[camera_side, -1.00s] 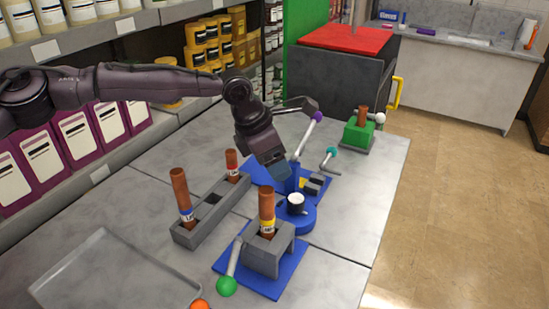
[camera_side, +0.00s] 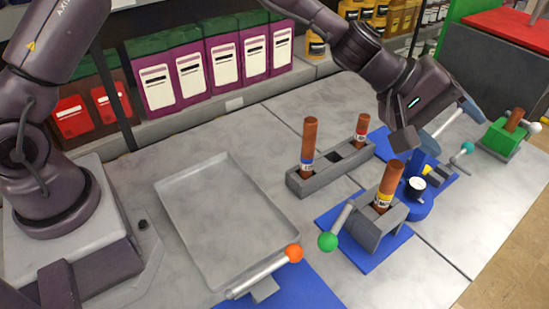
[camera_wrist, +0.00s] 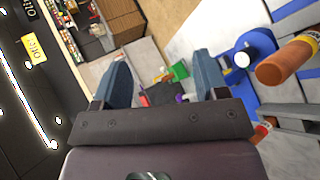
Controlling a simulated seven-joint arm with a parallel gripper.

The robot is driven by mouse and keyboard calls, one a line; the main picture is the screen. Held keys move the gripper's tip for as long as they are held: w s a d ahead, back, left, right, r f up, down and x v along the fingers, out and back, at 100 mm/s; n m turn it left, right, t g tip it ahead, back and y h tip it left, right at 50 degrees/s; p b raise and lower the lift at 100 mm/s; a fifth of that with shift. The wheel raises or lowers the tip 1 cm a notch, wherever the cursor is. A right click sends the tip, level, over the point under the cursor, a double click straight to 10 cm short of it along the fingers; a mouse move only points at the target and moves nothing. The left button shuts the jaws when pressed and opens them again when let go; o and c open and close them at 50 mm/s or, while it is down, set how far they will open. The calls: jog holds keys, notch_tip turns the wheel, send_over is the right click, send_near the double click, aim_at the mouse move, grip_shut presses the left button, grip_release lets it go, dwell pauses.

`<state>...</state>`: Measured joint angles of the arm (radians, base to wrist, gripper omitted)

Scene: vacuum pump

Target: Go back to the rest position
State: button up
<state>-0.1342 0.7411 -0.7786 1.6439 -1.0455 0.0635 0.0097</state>
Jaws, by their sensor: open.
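My gripper (camera_side: 437,124) is open and empty, tilted with its fingers pointing toward the far right. In the side view it overlaps the blue pump (camera_side: 415,195), which carries a white round part on top. In the wrist view both blue-grey fingers (camera_wrist: 160,78) stand wide apart with nothing between them; the pump (camera_wrist: 252,58) shows to their right. A brown tube (camera_side: 391,178) stands in a grey block on a blue plate, beside a lever with a green knob (camera_side: 328,241). Two more brown tubes (camera_side: 309,142) (camera_side: 361,130) stand upright in a grey rack (camera_side: 312,184).
An empty grey tray (camera_side: 180,222) lies left of the rack. A lever with an orange knob (camera_side: 293,253) is at the front. A green block (camera_side: 500,138) with a brown tube stands at far right. Shelves of purple packs (camera_side: 190,60) line the back.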

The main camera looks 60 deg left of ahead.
jog(key=s+a+r+m+y, duration=0.2)
jog(key=s+a+m+y, duration=0.1)
jog(key=s+a, duration=0.6)
jog(key=s+a+r+m+g+y, duration=0.1)
jog(key=s+a+r+m+y, duration=0.1)
jog(key=s+a, duration=0.8)
jog(key=s+a+r+m+y, duration=0.3)
jog(key=s+a+r+y, duration=0.1)
jog(key=s+a, duration=0.6)
jog(key=shift+s+a+r+m+g, duration=0.2)
jog(key=shift+s+m+g, duration=0.1)
jog(key=shift+s, duration=0.15)
